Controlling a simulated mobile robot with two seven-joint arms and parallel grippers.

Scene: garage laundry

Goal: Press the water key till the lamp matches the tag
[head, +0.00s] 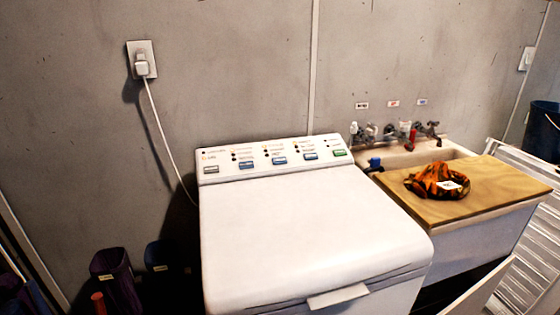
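A white top-loading washing machine (310,235) stands in the middle of the head view with its lid shut. Its control panel (275,157) runs along the back and carries a grey key (211,170), several blue keys (246,165) and a green key (339,152). Small lamps and print sit above the keys; I cannot read which key is water or which lamp is lit. An orange and dark patterned cloth (425,183) with a white tag (450,184) lies on a wooden board (480,203) at the right. The tag's print is too small to read. Neither gripper is in view.
A sink (400,158) with several taps (390,132) lies behind the board. A white cord runs from the wall plug (142,64) down behind the washer. Dark labelled bins (115,280) stand at lower left. A white slatted rack (525,270) leans at right.

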